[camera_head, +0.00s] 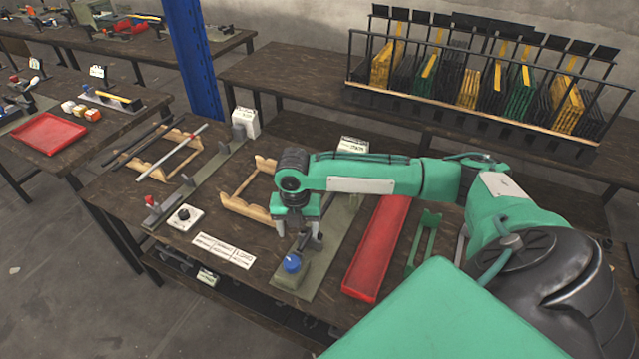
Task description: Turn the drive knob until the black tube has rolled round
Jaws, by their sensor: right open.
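My right gripper (311,242) is open, pointing down just behind a blue knob (292,263) on the front end of a grey-green base plate (297,281). I cannot tell whether its fingers touch anything there. A black knob (184,214) sits on a white plate on the table further left. I cannot tell which knob is the drive knob. A dark tube (142,146) and a silver tube (172,154) lie across a wooden rack at the table's left. My right arm covers much of the base plate behind the gripper. My left gripper is not in view.
An empty wooden cradle (237,204) stands left of the gripper. A long red tray (365,267) and a green stand (425,236) lie to its right. White labels (223,250) lie near the front edge. A rack of panels (490,85) stands on the table behind.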

